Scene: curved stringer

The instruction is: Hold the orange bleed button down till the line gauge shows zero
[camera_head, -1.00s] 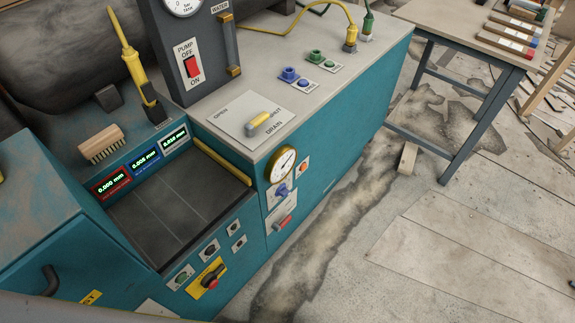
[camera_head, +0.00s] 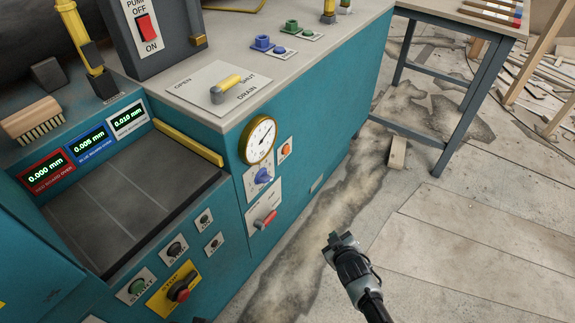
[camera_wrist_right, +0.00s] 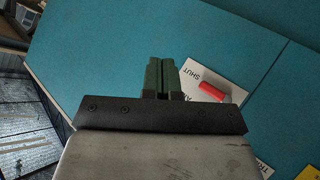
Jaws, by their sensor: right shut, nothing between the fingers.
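The orange bleed button (camera_head: 285,149) sits on a small white plate on the front of the teal cabinet, below and right of the round line gauge (camera_head: 260,140). The gauge has a brass rim and a white face; its numbers are too small to read. Nothing touches the button. My right gripper (camera_head: 339,240) is shut and empty, in front of the cabinet, below and right of the button. In the right wrist view its green fingers (camera_wrist_right: 165,72) are together, with the teal panel beyond; the button is not seen there. My left gripper is not in view.
Below the gauge are a blue knob (camera_head: 263,175) and a red-handled lever (camera_head: 265,219), which also shows in the wrist view (camera_wrist_right: 213,91). A yellow drain handle (camera_head: 226,87) is on top.

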